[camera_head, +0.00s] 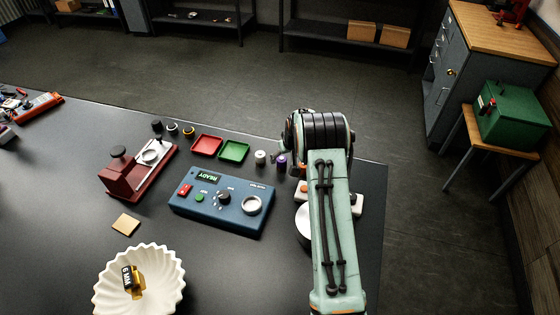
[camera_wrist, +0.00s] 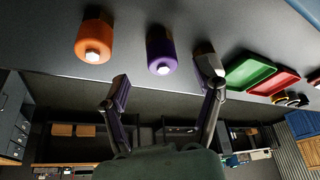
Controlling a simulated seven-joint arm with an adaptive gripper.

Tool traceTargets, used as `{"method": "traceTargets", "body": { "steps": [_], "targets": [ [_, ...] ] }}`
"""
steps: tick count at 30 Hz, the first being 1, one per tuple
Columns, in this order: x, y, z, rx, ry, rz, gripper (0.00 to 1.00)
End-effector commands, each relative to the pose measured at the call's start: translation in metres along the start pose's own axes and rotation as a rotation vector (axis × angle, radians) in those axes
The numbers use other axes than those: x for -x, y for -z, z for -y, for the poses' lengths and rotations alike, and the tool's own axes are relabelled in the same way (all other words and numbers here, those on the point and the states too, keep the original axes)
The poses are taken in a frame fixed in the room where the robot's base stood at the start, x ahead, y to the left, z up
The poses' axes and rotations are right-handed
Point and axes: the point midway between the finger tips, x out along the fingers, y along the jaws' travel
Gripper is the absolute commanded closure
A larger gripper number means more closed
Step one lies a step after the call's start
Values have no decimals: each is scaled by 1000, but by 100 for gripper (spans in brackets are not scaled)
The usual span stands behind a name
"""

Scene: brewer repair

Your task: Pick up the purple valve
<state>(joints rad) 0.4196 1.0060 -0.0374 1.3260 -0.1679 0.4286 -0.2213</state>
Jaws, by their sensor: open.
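The purple valve (camera_head: 282,160) stands upright on the dark table, just left of my arm in the head view. In the wrist view the purple valve (camera_wrist: 161,42) shows its pale hex end and lies between the lines of my two fingers. My gripper (camera_wrist: 164,76) is open and empty, its fingers spread to either side of the valve. I cannot tell whether a finger touches it. In the head view my gripper is hidden behind my own arm.
An orange valve (camera_wrist: 94,38) stands left of the purple one in the wrist view. A whitish valve (camera_head: 260,158) stands close on the other side, partly behind my right finger in the wrist view. Green (camera_head: 234,151) and red (camera_head: 206,146) trays and a blue tester (camera_head: 222,205) are nearby.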

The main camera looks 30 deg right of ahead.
Motion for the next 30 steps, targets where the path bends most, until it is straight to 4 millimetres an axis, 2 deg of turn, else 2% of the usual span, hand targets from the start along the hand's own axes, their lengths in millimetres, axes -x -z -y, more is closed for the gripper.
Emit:
{"method": "traceTargets", "body": {
  "steps": [3,9,19,25,26,30],
  "targets": [
    [-22,-1,1,1,2,3,34],
    [-46,0,1,1,1,2,34],
    [-51,0,1,2,1,1,34],
    [-51,0,1,2,1,1,96],
    [-51,0,1,2,1,1,100],
    [-51,0,1,2,1,1,100]
  ]
}}
